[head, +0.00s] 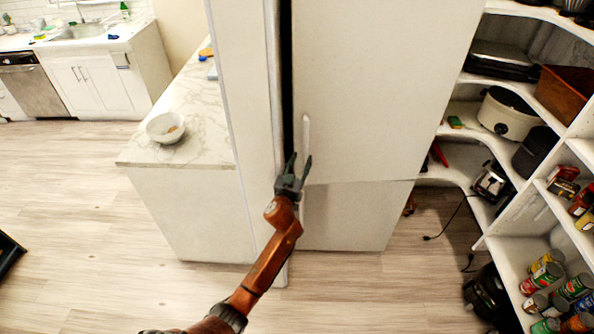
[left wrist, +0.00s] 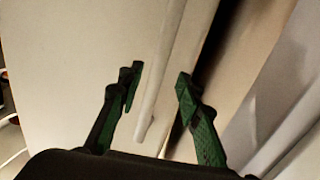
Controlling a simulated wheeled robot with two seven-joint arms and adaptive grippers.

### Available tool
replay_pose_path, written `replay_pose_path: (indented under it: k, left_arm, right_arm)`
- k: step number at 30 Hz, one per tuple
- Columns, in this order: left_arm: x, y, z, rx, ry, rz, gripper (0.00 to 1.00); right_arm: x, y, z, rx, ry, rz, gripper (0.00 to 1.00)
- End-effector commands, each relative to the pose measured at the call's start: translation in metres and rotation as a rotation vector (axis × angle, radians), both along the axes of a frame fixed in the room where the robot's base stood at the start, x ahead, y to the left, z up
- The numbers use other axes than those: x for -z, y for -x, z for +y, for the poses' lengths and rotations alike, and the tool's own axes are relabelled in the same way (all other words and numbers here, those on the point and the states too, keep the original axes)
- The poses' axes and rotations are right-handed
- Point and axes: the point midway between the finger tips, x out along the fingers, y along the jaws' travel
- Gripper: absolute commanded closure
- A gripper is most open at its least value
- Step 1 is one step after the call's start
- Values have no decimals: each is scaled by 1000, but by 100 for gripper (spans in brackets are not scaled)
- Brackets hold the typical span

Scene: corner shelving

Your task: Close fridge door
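The white fridge door (head: 385,80) fills the middle of the head view. A dark vertical gap (head: 286,75) runs along its left edge, beside the pale side panel; how far the door stands out cannot be told exactly. A white vertical handle (head: 306,135) is near that edge, and it also shows in the left wrist view (left wrist: 168,55). My left gripper (head: 298,162) is at the handle's lower end with its fingers apart. In the left wrist view, the handle lies between the open fingers (left wrist: 158,85), with space visible on both sides. My right gripper is out of view.
A marble-topped counter (head: 190,100) with a white bowl (head: 165,127) stands left of the fridge. Corner shelves (head: 465,155) with appliances and cans stand on the right. A black cord (head: 455,218) hangs toward the floor there.

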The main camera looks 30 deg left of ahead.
Motion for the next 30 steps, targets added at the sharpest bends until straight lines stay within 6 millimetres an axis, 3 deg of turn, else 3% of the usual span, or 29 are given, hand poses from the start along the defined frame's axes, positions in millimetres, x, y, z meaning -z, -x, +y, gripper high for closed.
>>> replay_pose_path:
  k: [3, 9, 23, 26, 30]
  left_arm:
    - [1, 25, -4, 1, 1, 0, 67]
    - [1, 52, -9, 0, 0, 1, 67]
    - [0, 60, -10, 0, 0, 2, 71]
    - [9, 61, -10, -2, 7, 25, 78]
    - [52, 70, -14, -6, 37, 139, 87]
  right_arm:
    - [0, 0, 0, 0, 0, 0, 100]
    - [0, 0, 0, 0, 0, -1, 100]
    - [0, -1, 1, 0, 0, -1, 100]
    - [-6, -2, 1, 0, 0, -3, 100]
    - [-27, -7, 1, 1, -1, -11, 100]
